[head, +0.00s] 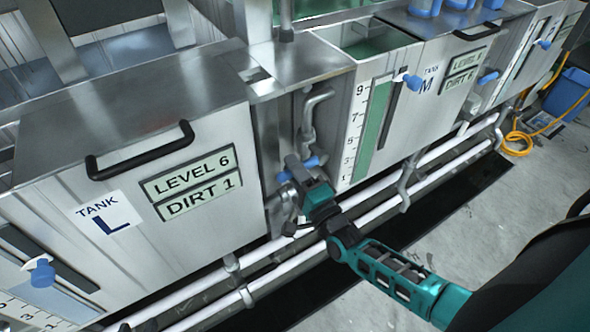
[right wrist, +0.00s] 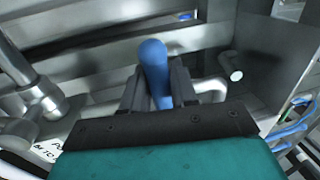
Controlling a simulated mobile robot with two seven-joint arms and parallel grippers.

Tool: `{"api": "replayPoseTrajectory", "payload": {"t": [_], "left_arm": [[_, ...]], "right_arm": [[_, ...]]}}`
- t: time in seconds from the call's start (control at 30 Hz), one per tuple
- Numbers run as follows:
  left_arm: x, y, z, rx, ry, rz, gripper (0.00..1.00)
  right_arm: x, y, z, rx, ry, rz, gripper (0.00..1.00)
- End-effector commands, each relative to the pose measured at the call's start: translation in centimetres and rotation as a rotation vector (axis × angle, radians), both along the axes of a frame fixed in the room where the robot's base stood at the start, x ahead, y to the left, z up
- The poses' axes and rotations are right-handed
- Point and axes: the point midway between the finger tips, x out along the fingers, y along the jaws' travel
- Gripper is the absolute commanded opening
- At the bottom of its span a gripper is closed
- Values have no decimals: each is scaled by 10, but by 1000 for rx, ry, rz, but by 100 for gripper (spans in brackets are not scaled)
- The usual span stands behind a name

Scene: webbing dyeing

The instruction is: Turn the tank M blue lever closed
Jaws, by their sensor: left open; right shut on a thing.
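Tank M (head: 430,110) stands right of centre in the head view, with a green level gauge (head: 372,130) on its front. A blue lever (head: 312,162) is low beside the gauge, at the pipework between tanks L and M. My right gripper (head: 299,172) is shut on this lever, which is partly hidden by the fingers. In the right wrist view the blue lever (right wrist: 153,65) stands between the two fingers, its rounded end beyond them. The lever's valve setting cannot be told. My left gripper is not in view.
Tank L (head: 200,235) with a black handle is at the left. A bent metal pipe (head: 312,110) rises just above my right gripper. White pipes (head: 385,192) run low along the tank fronts. A blue bin (head: 568,95) and yellow hose (head: 517,145) are on the floor at far right.

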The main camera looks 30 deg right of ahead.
Motion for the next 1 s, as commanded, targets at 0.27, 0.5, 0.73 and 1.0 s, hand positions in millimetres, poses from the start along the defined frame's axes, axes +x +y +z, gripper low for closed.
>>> {"api": "replayPoseTrajectory", "payload": {"t": [0.27,0.5,0.73,1.0], "left_arm": [[-3,2,-4,6,13,2,43],[-4,2,-4,6,13,3,43],[-3,2,-2,5,10,3,43],[-2,2,0,3,4,3,43]], "right_arm": [[0,0,4,51,2,-1,0],[0,-1,5,57,1,-1,0],[0,-1,5,56,0,-1,36],[0,0,4,52,3,-1,47]]}}
